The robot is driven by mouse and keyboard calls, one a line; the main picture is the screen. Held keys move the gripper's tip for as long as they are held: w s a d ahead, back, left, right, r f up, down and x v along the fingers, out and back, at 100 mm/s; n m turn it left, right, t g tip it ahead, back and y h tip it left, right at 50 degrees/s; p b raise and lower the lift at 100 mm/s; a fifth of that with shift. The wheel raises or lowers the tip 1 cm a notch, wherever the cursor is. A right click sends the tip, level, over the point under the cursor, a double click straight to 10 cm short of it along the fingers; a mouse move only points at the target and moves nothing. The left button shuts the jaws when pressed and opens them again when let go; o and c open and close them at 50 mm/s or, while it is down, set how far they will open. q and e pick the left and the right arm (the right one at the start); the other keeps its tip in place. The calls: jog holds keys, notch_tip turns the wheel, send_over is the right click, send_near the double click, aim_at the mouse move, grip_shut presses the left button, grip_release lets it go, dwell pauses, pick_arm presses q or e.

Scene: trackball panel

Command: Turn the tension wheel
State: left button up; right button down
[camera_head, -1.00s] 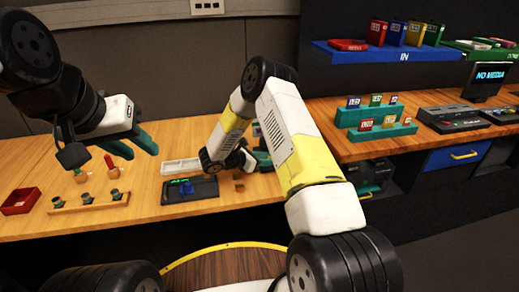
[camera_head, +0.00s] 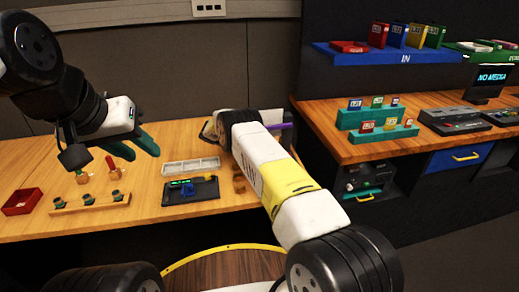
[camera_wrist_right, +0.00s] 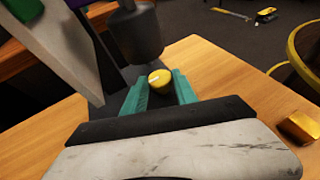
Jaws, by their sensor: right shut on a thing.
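The round yellow wheel (camera_wrist_right: 159,77) with a pale mark on top shows in the right wrist view; I take it as the tension wheel. My right gripper (camera_wrist_right: 158,88) is shut on it, with one teal finger on each side. A dark cylinder (camera_wrist_right: 137,35) stands just beyond it and close above. In the head view my right arm hides the wheel and the right gripper's fingers.
A black panel with a blue part (camera_head: 191,194) and a pale tray (camera_head: 191,166) lie left of my right arm. A red box (camera_head: 21,202) and a wooden peg rack (camera_head: 90,203) are at left. A brass block (camera_wrist_right: 300,128) sits near the table edge.

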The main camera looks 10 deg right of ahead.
jog(key=shift+w+m+g+y, duration=0.1)
jog(key=shift+m+g+y, duration=0.2)
jog(key=shift+m+g, duration=0.3)
dwell(0.3)
jog(key=c, duration=1)
grip_release()
